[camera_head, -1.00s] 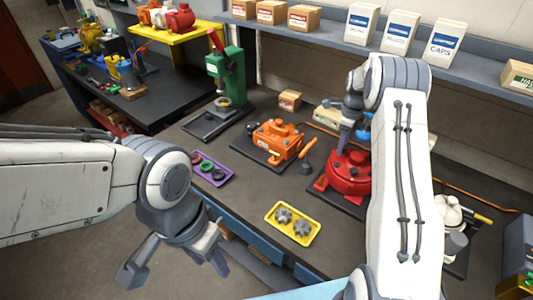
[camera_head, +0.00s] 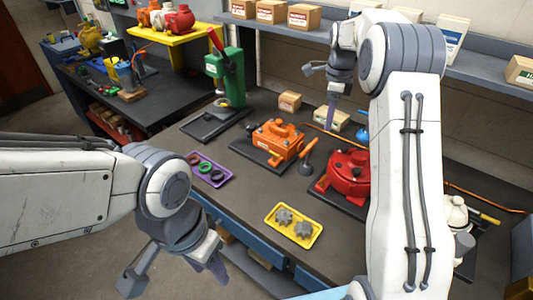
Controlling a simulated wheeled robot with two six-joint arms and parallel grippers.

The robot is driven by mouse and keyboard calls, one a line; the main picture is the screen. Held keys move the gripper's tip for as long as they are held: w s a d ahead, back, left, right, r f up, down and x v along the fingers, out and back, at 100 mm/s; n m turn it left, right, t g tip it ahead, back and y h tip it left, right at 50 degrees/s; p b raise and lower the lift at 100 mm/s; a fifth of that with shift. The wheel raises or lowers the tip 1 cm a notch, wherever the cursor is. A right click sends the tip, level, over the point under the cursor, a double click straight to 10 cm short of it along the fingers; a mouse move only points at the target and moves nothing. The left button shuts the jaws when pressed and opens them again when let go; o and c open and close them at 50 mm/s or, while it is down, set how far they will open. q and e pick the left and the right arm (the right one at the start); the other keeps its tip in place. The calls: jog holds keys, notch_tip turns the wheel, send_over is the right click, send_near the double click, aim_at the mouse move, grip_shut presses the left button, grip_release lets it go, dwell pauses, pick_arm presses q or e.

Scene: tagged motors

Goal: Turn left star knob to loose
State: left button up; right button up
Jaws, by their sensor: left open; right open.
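Two grey star-shaped parts lie in a yellow tray (camera_head: 273,228) at the front of the bench: a left one (camera_head: 284,216) and a right one (camera_head: 303,229). An orange motor (camera_head: 272,139) sits on a dark plate at mid-bench; small knobs on it are too small to tell apart. A red round motor (camera_head: 348,170) sits to its right, partly hidden by my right arm. My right gripper (camera_head: 322,92) is open and empty, raised above the back of the bench. My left gripper (camera_head: 172,274) is open and empty in front of the bench, below its edge.
A purple tray (camera_head: 222,182) with rings lies at the left front edge. A green press (camera_head: 229,75) stands behind it. A white pot (camera_head: 456,214) stands at right. Small boxes (camera_head: 290,101) lie at the back, under a shelf.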

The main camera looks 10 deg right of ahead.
jog(key=s+a+r+n, duration=0.1)
jog(key=s+a+n, duration=0.6)
jog(key=a, duration=0.3)
jog(key=s+a+n+b, duration=0.1)
jog(key=s+a+n, duration=0.6)
jog(key=a, duration=0.4)
jog(key=shift+a+r+n, duration=0.3)
jog(key=shift+r+n, duration=0.05)
jog(key=shift+n, duration=0.15)
